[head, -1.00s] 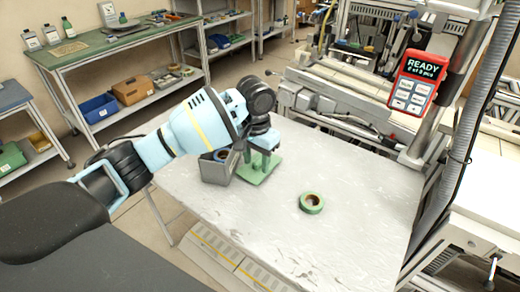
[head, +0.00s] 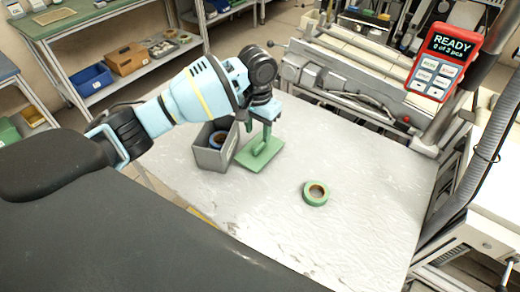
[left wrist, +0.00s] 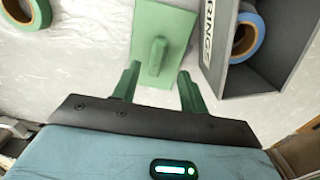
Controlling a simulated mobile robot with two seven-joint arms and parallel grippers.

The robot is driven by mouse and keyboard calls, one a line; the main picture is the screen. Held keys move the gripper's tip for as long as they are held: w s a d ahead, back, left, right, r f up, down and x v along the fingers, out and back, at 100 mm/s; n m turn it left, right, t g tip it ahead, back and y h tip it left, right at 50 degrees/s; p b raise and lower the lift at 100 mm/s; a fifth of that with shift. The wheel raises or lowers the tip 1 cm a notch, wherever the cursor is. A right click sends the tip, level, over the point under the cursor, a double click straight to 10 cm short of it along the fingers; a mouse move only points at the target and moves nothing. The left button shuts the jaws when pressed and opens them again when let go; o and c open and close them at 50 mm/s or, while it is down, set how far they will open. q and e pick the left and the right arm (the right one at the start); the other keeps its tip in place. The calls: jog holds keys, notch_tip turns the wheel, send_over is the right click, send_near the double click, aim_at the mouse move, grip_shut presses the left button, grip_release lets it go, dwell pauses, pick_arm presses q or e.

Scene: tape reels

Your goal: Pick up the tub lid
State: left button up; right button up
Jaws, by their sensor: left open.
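The tub lid (head: 257,158) is a flat green plate with an upright handle, lying on the pale worktable beside the grey tub. It also shows in the left wrist view (left wrist: 172,28), its handle (left wrist: 155,58) pointing toward the camera. My left gripper (head: 259,128) is above the lid, its jaws apart. In the left wrist view the two green fingers of my left gripper (left wrist: 158,87) are on either side of the handle's line, with nothing between them. The gripper partly hides the lid in the head view. My right gripper is not in view.
The grey tub (head: 208,158) holds a blue tape reel (head: 218,139) and stands close left of the lid. A green tape reel (head: 316,193) lies to the right. The table's front and right are mostly clear. A red counter box (head: 443,62) hangs at the right.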

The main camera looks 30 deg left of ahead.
aim_at(259, 143)
pick_arm(q)
jog(key=shift+d+f, duration=0.15)
jog(key=shift+f, duration=1.15)
jog(key=shift+d+f, duration=0.1)
jog(key=shift+f, duration=1.15)
jog(key=shift+c, duration=0.3)
grip_shut()
